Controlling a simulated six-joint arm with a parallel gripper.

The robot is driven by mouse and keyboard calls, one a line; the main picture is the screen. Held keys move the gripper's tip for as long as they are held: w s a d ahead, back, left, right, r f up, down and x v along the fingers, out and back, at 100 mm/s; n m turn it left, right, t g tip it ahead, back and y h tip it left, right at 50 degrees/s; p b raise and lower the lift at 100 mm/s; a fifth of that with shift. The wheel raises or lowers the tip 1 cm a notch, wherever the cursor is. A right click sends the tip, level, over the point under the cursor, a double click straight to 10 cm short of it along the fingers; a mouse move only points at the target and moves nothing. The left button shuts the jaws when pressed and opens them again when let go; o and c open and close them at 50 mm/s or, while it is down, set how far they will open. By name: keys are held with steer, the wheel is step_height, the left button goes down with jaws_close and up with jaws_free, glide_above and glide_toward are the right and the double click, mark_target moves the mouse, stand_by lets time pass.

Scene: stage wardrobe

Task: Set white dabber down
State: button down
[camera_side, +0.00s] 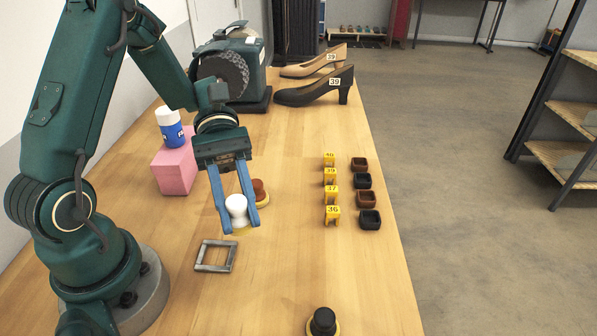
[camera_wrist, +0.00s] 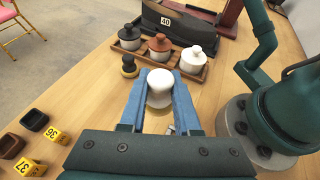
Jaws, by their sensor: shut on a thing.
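The white dabber (camera_side: 237,207) is held upright between the two blue fingers of my gripper (camera_side: 241,229). In the wrist view the white dabber (camera_wrist: 160,84) shows its round white top between the fingers (camera_wrist: 159,76). Its yellowish base shows low between the fingertips in the side view. I cannot tell whether the base touches the table. A brown dabber (camera_side: 259,190) stands behind the gripper, partly hidden by a finger. A black dabber (camera_side: 323,322) stands near the front of the table; it also shows in the wrist view (camera_wrist: 128,66).
A grey square frame (camera_side: 216,257) lies just in front of my gripper. Yellow number tags (camera_side: 332,215) and small dark trays (camera_side: 369,220) line the right. A pink block (camera_side: 174,175) bears a blue-and-white container (camera_side: 170,128). A wooden tray (camera_wrist: 205,75) holds three lidded pots (camera_wrist: 159,47).

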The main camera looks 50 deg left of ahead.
steer(key=shift+w+a+r, duration=0.2)
steer(key=shift+w+a, duration=0.05)
steer(key=w+d+n+t, duration=0.1)
steer(key=w, duration=0.5)
steer(key=m+g, duration=0.1)
glide_above(377, 333)
steer(key=f, duration=0.5)
steer(key=shift+a+f, duration=0.3)
steer(key=shift+f, duration=0.1)
steer(key=shift+d+f, duration=0.35)
steer(key=shift+f, duration=1.85)
steer(key=shift+f, duration=0.1)
